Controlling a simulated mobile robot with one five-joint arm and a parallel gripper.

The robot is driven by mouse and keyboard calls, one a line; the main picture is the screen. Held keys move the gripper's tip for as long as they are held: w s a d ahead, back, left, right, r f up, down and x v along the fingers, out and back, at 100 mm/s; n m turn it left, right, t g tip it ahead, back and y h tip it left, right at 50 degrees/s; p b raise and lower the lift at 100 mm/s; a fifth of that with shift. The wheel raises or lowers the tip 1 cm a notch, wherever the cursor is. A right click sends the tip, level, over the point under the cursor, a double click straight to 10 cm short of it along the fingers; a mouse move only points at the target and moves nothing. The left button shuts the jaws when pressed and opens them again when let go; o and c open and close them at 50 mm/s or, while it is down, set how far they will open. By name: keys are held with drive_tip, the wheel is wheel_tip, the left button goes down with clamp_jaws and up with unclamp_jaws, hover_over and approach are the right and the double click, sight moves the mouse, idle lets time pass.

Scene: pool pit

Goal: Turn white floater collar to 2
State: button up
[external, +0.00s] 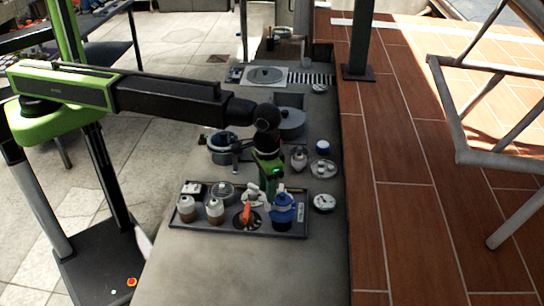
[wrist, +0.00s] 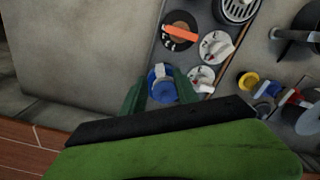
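A dark tray (external: 235,229) on the grey ledge holds the floater-like parts. In the wrist view, two white round parts with raised grips, one farther (wrist: 215,47) and one nearer (wrist: 200,78), sit side by side. I cannot tell which is the white floater, and no numbers are readable. A white part also shows in the external view (external: 251,192). A blue part (wrist: 162,88) with a pale top lies between the fingers of my gripper (wrist: 160,78), which are apart. Contact cannot be told. In the external view my green gripper (external: 268,172) hangs over the tray's back right.
An orange handle on a dark round base (wrist: 180,35) sits beside the white parts. Two white-and-brown parts, one at left (external: 186,208) and one beside it (external: 215,210), stand in the tray. A round gauge (external: 324,202) lies right of it. The front ledge is clear.

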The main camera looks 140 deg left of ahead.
wheel_tip(320, 180, up, 13)
drive_tip(key=p, duration=1)
drive_tip(key=shift+f+p, duration=0.2)
drive_tip(key=shift+p, duration=0.2)
drive_tip(key=shift+f, duration=0.1)
